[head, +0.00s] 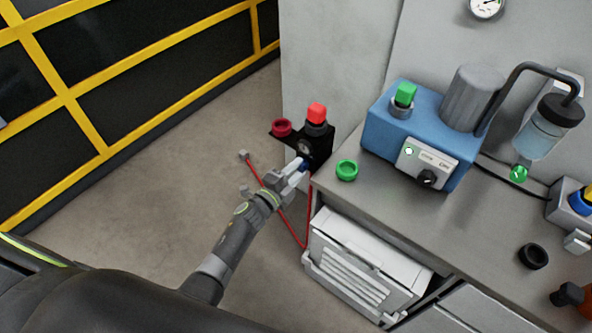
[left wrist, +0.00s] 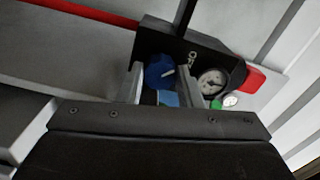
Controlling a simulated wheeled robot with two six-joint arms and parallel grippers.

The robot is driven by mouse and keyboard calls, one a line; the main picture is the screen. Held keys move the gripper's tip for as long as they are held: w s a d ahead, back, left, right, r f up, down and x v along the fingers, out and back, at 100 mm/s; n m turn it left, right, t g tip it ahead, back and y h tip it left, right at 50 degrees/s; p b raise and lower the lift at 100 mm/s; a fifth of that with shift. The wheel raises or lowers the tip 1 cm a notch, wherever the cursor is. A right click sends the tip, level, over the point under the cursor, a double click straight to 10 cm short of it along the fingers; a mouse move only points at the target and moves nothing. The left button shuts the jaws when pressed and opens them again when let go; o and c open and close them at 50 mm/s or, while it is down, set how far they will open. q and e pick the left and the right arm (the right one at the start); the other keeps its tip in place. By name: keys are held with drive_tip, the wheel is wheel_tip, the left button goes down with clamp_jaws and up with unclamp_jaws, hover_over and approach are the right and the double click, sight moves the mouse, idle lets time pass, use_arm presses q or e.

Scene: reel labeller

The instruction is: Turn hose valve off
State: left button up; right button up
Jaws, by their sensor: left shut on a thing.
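The hose valve has a blue knob (left wrist: 160,72) with a white pointer line, on a black valve block (left wrist: 170,40) that carries a small dial gauge (left wrist: 212,82). In the head view the black block (head: 320,146) is fixed at the wall beside the bench's left end, and a little of the blue knob (head: 304,166) shows. My left gripper (head: 298,168) reaches the block from the lower left; in the left wrist view its fingers (left wrist: 163,88) stand either side of the blue knob, shut on it. My right gripper is not in view.
A red cap (head: 316,113) tops the block, with a red ring (head: 281,128) beside it. A red hose (head: 291,226) hangs below, near my left arm. The bench (head: 400,205) holds a blue machine (head: 380,130) and a green ring (head: 347,170).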

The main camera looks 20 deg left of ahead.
use_arm(q)
drive_tip(key=o, duration=1)
drive_tip(key=b+v, duration=0.1)
drive_tip(key=v, duration=1.6)
drive_tip(key=shift+s+a, duration=0.1)
drive_tip(key=shift+s, duration=0.15)
drive_tip(key=s+a+f+n+g+y, duration=0.2)
drive_tip(key=s+f+n, duration=0.15)
drive_tip(key=f, duration=0.45)
drive_tip(key=s+a+f+n+g+y, duration=0.2)
drive_tip(key=s+a+f+n+y, duration=0.15)
drive_tip(key=f, duration=0.35)
drive_tip(key=s+a+f+n+g+y, duration=0.1)
drive_tip(key=s+a+f+n+g, duration=0.15)
drive_tip(key=f+n, duration=0.4)
drive_tip(key=s+f+n+g, duration=0.2)
drive_tip(key=s+f, duration=0.3)
drive_tip(key=s, duration=0.3)
drive_tip(key=s+f+n+g, duration=0.2)
drive_tip(key=s+f+g, duration=0.2)
drive_tip(key=s, duration=0.5)
drive_tip(key=s+d+f+n+g, duration=0.1)
drive_tip(key=s+f+n+g, duration=0.1)
drive_tip(key=s+f, duration=0.5)
drive_tip(key=shift+s+n+g+y, duration=0.35)
drive_tip(key=shift+s+g, duration=0.3)
drive_tip(key=shift+s, duration=0.15)
